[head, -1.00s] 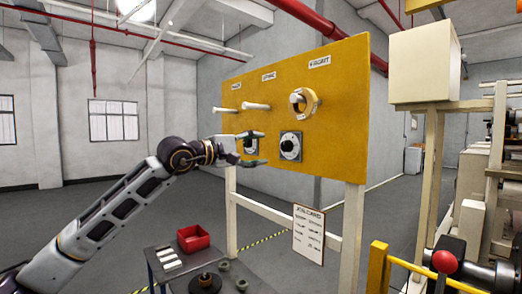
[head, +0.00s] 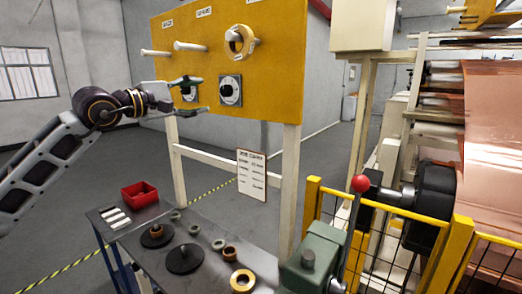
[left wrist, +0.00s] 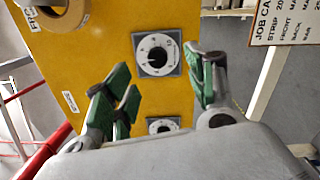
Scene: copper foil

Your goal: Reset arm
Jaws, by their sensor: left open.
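My left gripper (head: 206,95) is open and empty, with its green-padded fingers in front of the yellow board (head: 275,70). In the head view its fingers partly cover the left dial (head: 189,92). The right dial (head: 230,90) shows just to the right of the fingertips. In the left wrist view the gripper (left wrist: 162,78) has its fingers spread apart, with one dial (left wrist: 155,55) between them and another dial (left wrist: 163,126) lower down, partly hidden by the gripper body. My right gripper is in neither view.
The board carries pegs (head: 190,46) and a tan ring (head: 240,42) on a peg. Below stands a dark table (head: 215,238) with a red bin (head: 139,194) and several rings and discs. A yellow-railed machine with copper foil (head: 492,125) and a red-knobbed lever (head: 361,184) stands right.

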